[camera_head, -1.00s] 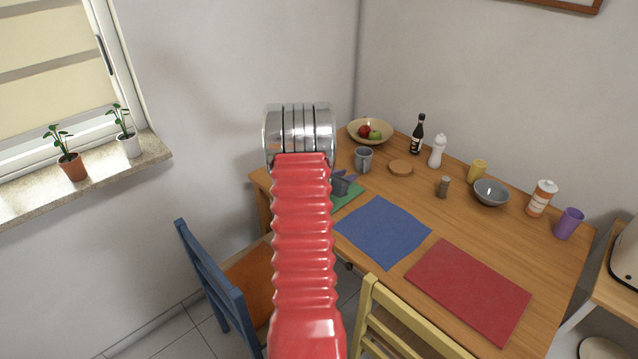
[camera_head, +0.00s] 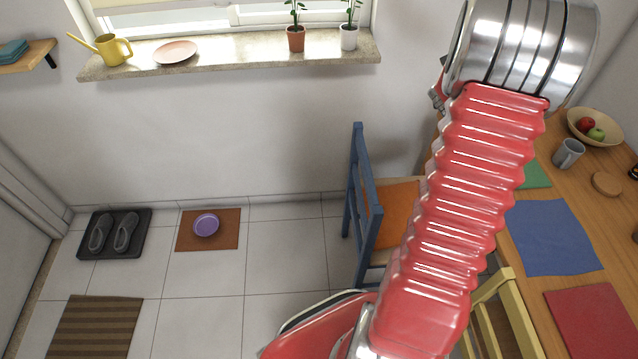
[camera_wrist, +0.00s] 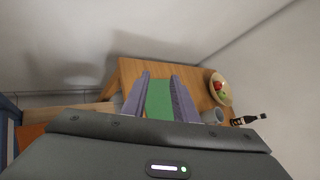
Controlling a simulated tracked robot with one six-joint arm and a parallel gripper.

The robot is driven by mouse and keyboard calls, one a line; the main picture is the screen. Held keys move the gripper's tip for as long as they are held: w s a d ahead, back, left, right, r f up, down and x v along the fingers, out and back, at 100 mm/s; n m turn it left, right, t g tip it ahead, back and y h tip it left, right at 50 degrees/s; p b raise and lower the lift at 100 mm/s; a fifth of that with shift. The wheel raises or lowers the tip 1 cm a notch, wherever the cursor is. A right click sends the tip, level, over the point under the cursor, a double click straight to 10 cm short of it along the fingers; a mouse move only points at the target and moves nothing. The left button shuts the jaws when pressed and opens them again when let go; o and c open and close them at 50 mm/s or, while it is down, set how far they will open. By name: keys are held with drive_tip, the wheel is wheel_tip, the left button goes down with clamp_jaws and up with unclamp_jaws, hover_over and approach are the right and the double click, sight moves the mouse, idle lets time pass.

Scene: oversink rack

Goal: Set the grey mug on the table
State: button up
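The grey mug (camera_head: 568,153) stands upright on the wooden table (camera_head: 566,188), just in front of the fruit bowl, with nothing gripping it. In the wrist view the mug (camera_wrist: 211,116) is partly visible to the right of my gripper (camera_wrist: 160,77). My gripper's two fingers are spread apart with nothing between them; the green mat (camera_wrist: 159,100) shows through the gap. The gripper is apart from the mug. In the head view my red arm hides the gripper and part of the table.
The bowl of fruit (camera_head: 611,137) is behind the mug, and a round wooden coaster (camera_head: 606,184) is beside it. Blue (camera_head: 550,238) and red (camera_head: 598,318) mats lie bare. A blue chair (camera_head: 366,205) and a yellow chair (camera_head: 500,310) stand by the table. Floor at left is mostly open.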

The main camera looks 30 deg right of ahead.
drive_tip(key=w+a+r+n+t+y, duration=0.1)
drive_tip(key=w+a+r+n, duration=0.15)
drive_tip(key=a, duration=0.35)
drive_tip(key=w+a+r+n+t+y, duration=0.1)
drive_tip(key=w+a+r+n, duration=0.1)
drive_tip(key=w+a+n, duration=0.3)
drive_tip(key=w+a+r+n+t+y, duration=0.1)
drive_tip(key=a+r+n+t+y, duration=0.15)
drive_tip(key=a, duration=0.45)
drive_tip(key=s+a+r+n+y, duration=0.1)
drive_tip(key=a+r+n+y, duration=0.25)
drive_tip(key=a+n, duration=1.05)
drive_tip(key=s+a+r+n+g+y, duration=0.1)
drive_tip(key=s+a+n, duration=0.35)
drive_tip(key=a, duration=0.45)
drive_tip(key=s+a+r+n+g+y, duration=0.1)
drive_tip(key=s+a+n, duration=0.3)
drive_tip(key=a, duration=0.6)
drive_tip(key=s+a+f+n+g, duration=0.1)
drive_tip(key=s+a+n, duration=0.2)
drive_tip(key=s+n, duration=0.2)
drive_tip(key=s+a+f+n+g+y, duration=0.1)
drive_tip(key=s+a+n, duration=0.2)
drive_tip(key=s, duration=0.6)
drive_tip(key=shift+s+a+n, duration=0.25)
drive_tip(key=shift+a+n, duration=0.1)
drive_tip(key=shift+n, duration=0.6)
